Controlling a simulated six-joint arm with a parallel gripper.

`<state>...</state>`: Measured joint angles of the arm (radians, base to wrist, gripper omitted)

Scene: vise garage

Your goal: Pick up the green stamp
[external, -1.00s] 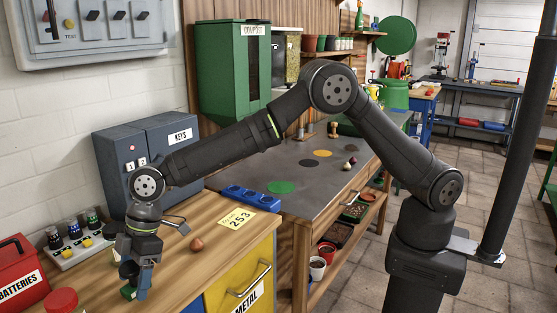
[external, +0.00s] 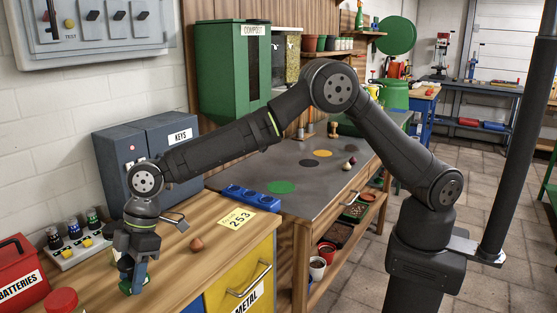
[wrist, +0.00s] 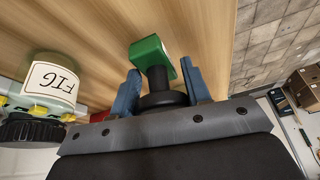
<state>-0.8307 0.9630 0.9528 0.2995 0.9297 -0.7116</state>
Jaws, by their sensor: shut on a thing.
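The green stamp (wrist: 151,48) shows in the wrist view as a green block on a black handle. The handle lies between the two blue fingers of my gripper (wrist: 162,88), which is shut on it. The green block sticks out past the fingertips over the wooden bench. In the external view my gripper (external: 134,280) points down, low over the bench at lower left. The stamp is mostly hidden behind the fingers there. I cannot tell whether it touches the bench.
A jar marked FIG (wrist: 50,82) stands close beside my gripper. A brown round thing (external: 197,244) lies to the right.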

